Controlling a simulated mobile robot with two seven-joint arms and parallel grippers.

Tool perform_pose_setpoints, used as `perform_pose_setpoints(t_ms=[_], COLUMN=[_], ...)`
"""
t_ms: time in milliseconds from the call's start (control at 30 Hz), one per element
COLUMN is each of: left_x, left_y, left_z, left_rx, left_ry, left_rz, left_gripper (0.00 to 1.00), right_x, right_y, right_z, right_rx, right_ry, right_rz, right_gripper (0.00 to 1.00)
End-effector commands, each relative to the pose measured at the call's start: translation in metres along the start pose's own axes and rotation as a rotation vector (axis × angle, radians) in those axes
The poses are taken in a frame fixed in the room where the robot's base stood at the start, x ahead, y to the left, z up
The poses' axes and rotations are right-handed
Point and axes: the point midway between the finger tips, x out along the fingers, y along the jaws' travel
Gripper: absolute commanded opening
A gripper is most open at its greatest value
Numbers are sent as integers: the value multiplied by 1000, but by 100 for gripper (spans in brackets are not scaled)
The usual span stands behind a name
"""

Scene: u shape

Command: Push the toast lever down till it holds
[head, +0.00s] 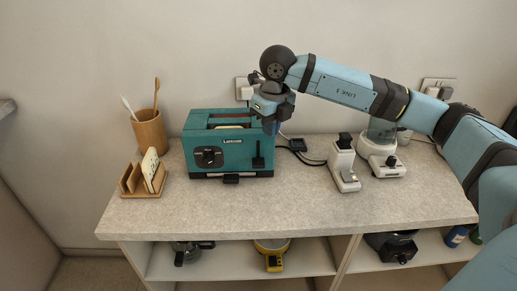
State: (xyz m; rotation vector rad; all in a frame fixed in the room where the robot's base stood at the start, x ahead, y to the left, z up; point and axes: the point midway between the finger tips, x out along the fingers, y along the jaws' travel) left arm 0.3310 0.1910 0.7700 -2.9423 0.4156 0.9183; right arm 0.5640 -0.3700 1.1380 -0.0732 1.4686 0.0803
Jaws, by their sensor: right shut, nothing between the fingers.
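A teal toaster (222,150) stands on the counter, its front facing me, with a dark dial on the left of the front. A dark lever (258,161) sits on the right of the front, low in its dark vertical slot. The top slots show something brownish, too small to tell. My right gripper (270,124) points down at the toaster's top right corner, above the lever, with its fingers shut and empty. I cannot tell whether the fingertips touch the toaster. My left gripper is out of view.
A wooden utensil cup (149,132) and a wooden holder (131,181) stand left of the toaster. A white appliance (343,166) and a blender-like one (381,157) stand to the right. Cables lie behind. The front of the grey counter (270,207) is clear.

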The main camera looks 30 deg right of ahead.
Motion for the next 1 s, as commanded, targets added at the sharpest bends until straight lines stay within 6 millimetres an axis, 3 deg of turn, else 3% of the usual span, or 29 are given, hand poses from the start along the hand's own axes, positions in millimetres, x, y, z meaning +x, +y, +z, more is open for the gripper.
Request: perform_pose_setpoints(t_ms=[100,300,1000], left_x=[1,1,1], left_y=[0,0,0], left_z=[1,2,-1], left_rx=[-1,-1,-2], left_ry=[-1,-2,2], left_rz=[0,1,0], left_gripper=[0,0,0], right_x=[-21,-40,-42], right_y=[0,0,0], right_z=[0,0,0], right_rx=[0,0,0], right_ry=[-2,0,1], right_rz=[-1,0,0], right_gripper=[0,0,0])
